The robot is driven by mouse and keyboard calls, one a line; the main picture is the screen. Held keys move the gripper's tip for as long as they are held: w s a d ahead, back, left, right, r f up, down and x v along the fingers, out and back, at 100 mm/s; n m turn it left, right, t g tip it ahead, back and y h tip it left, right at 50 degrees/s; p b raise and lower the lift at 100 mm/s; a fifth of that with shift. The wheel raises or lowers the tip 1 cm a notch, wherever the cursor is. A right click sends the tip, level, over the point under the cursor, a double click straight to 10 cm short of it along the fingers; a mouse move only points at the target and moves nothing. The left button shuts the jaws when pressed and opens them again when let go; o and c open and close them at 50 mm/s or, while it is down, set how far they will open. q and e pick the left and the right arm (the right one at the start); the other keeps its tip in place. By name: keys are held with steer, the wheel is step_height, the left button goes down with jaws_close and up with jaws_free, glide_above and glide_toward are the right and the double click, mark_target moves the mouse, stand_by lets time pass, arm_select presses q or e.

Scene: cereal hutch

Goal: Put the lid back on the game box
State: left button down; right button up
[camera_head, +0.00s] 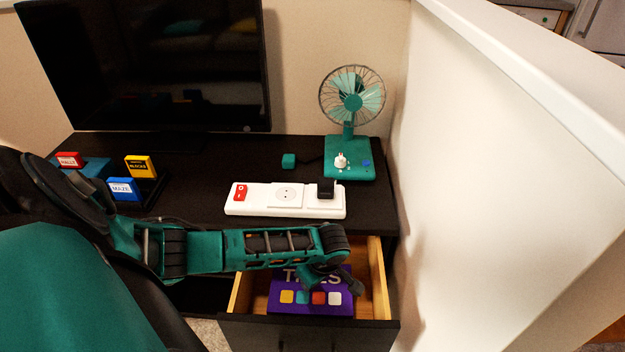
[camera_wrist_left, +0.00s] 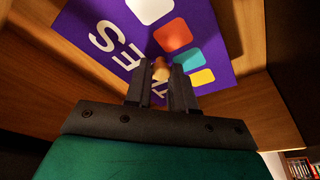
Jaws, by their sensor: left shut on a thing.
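The purple game box lid (camera_head: 312,306), printed with white letters and several coloured squares, is in the open wooden drawer (camera_head: 239,293). The lid also fills much of the left wrist view (camera_wrist_left: 104,14). My left gripper (camera_head: 328,282) reaches down over the lid and hides part of the lettering. In the left wrist view its fingers (camera_wrist_left: 161,84) are shut on a small tan knob (camera_wrist_left: 161,66) at the middle of the lid. I cannot tell whether the lid rests on a box or is held above one. My right gripper is not in view.
Small red, yellow and blue boxes (camera_head: 124,189) stand at left. A white partition (camera_head: 480,180) rises close on the right.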

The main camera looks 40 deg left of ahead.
arm_select(q)
steer(key=shift+p, duration=0.4)
stand_by(0.8)
steer(key=c, duration=0.9)
jaws_free()
steer(key=shift+o, duration=0.2)
steer(key=shift+o, duration=0.3)
steer(key=o, duration=0.4)
